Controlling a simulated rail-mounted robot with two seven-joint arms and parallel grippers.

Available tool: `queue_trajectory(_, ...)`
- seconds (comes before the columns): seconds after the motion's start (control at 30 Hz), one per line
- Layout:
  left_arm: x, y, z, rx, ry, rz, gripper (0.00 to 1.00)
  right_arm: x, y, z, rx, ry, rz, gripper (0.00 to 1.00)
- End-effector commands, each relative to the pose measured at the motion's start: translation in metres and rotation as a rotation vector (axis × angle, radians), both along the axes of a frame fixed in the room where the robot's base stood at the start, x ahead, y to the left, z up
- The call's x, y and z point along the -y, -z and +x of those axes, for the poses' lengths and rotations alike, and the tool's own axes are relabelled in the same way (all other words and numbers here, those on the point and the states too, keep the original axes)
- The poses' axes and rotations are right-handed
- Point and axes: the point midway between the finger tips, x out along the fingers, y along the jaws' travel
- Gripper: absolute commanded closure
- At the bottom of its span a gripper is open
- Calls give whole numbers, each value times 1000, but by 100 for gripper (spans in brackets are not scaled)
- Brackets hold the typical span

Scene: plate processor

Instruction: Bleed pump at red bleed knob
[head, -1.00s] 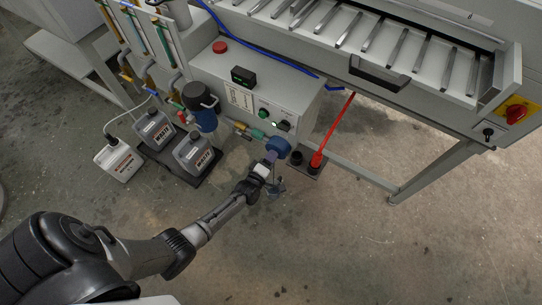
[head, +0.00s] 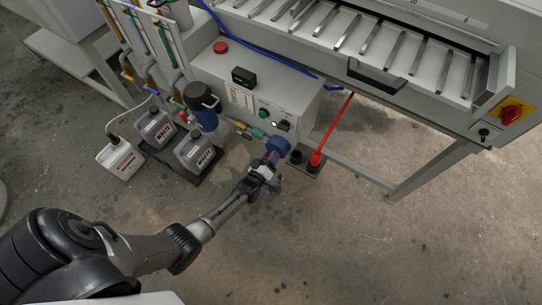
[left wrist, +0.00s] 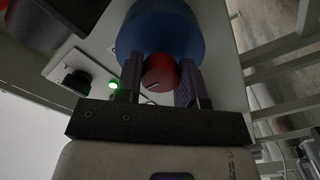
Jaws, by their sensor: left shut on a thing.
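The red bleed knob (left wrist: 160,74) is round with a slot mark and sits in front of the blue pump body (left wrist: 160,30) in the left wrist view. My left gripper (left wrist: 160,82) has one finger on each side of the knob and is shut on it. In the head view the blue pump (head: 277,147) shows low beside the control box, and my left gripper (head: 266,168) is at its front. The knob is hard to make out there, hidden by the gripper. My right gripper is not in view.
The control box (head: 236,98) with a lit green light stands behind the pump. A red-handled lever (head: 333,130) rises to the right. The floor in front is clear.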

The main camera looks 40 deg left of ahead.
Motion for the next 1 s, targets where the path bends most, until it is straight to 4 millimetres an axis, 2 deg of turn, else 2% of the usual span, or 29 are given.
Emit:
queue_trajectory(0.43,0,-1,0,0,0,10,88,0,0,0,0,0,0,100)
queue_trajectory(0.47,0,-1,0,0,1,10,62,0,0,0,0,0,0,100)
queue_trajectory(0.7,0,0,0,0,0,9,39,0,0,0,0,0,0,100)
queue_trajectory(1.0,0,0,-3,-1,0,8,39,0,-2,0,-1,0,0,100)
